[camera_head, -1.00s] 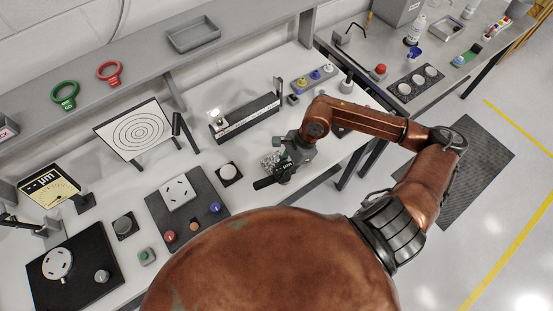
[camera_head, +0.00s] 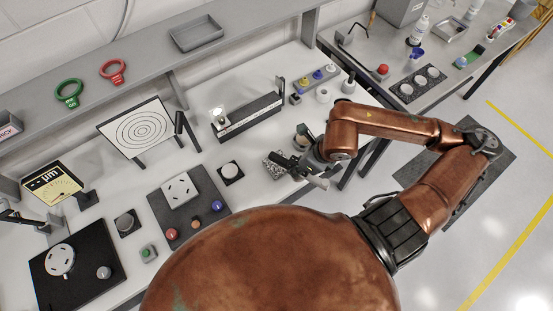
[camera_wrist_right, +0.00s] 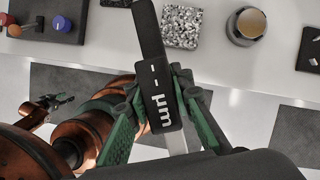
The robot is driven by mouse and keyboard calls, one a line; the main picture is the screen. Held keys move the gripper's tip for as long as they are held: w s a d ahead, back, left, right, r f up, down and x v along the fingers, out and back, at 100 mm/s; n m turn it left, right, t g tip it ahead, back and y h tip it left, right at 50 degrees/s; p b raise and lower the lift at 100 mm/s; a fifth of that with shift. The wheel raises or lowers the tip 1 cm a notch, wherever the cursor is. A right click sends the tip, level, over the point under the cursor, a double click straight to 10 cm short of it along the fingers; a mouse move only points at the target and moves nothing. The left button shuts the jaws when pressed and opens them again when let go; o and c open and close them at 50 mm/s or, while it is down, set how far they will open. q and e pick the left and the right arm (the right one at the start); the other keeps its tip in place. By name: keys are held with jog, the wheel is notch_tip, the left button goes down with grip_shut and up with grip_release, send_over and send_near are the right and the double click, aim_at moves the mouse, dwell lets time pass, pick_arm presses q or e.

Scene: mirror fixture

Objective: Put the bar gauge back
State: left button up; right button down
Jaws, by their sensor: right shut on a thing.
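My right gripper (camera_wrist_right: 165,100) is shut on the bar gauge (camera_wrist_right: 160,75), a long flat bar with a black body, white "µm" lettering and a pale metal end. In the head view the right gripper (camera_head: 300,168) is over the front edge of the white bench, near the speckled square pad (camera_head: 272,158). The pale end of the bar points to the lower right there. The pad also shows in the wrist view (camera_wrist_right: 181,23), to the right of the bar and apart from it in the picture. What seems to be my left gripper (camera_wrist_right: 48,106) shows small at the left.
A round grey cup (camera_wrist_right: 245,25) stands right of the pad. A long black holder (camera_head: 248,116) stands behind. A white round disc on a black square (camera_head: 231,172) and a dark panel with knobs (camera_head: 190,205) lie to the left. Open floor lies beyond the bench's front edge.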

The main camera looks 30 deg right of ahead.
pick_arm(q)
notch_tip(320, 180, down, 6)
jog(key=b, duration=0.5)
pick_arm(e)
jog(key=shift+w+f, duration=0.45)
jog(key=shift+w, duration=0.1)
jog(key=w+f+p, duration=0.1)
jog(key=w+f, duration=0.1)
jog(key=w, duration=0.1)
jog(key=w+f+p, duration=0.1)
jog(key=w+f, duration=0.2)
jog(key=w, duration=0.1)
jog(key=w+f+p, duration=0.1)
jog(key=w+f, duration=0.2)
jog(key=w, duration=0.1)
jog(key=shift+w+a, duration=0.15)
jog(key=shift+w, duration=0.05)
jog(key=f+p, duration=0.1)
jog(key=f, duration=0.2)
jog(key=shift+w+f, duration=0.1)
jog(key=shift+w, duration=0.1)
jog(key=shift+f, duration=0.15)
pick_arm(q)
notch_tip(320, 180, up, 4)
jog(key=shift+r, duration=0.1)
pick_arm(e)
jog(key=shift+f, duration=0.1)
jog(key=c, duration=1.7)
grip_release()
